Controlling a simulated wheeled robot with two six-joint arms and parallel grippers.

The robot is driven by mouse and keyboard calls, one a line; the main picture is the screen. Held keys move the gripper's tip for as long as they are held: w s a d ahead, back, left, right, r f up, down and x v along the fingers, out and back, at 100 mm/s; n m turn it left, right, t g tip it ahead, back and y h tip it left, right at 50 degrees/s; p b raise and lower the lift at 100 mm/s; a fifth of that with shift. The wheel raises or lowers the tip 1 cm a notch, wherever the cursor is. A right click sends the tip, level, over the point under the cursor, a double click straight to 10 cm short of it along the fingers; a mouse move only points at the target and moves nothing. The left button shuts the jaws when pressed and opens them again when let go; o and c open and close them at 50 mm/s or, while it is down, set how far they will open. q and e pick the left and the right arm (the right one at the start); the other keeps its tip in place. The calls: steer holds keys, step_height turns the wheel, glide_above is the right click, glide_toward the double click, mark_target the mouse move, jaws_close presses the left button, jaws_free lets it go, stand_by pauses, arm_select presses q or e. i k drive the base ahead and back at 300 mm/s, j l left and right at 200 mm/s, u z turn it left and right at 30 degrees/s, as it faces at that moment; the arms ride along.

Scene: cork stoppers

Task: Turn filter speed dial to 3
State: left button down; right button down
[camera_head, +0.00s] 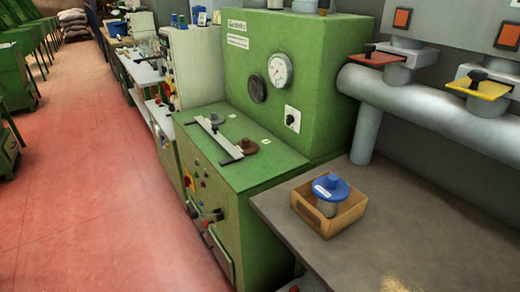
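A black rotary knob (290,119) sits on a white plate on the front of the green machine (240,50), right of centre. It may be the filter speed dial; its marks and setting are too small to read. A round white gauge (280,69) is above it, and a dark round disc (257,89) is to its left. Neither of my grippers shows in the head view.
A grey table (410,235) at the lower right bears a cardboard box (348,221) with a blue-capped filter (331,188). Grey pipes (430,105) with a red valve handle (376,58) and a yellow one (478,88) run at right. The red floor (90,200) is clear.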

mark_target(290, 119)
steer(key=i+j, duration=0.7)
steer(key=i, duration=0.25)
steer(key=z, duration=0.05)
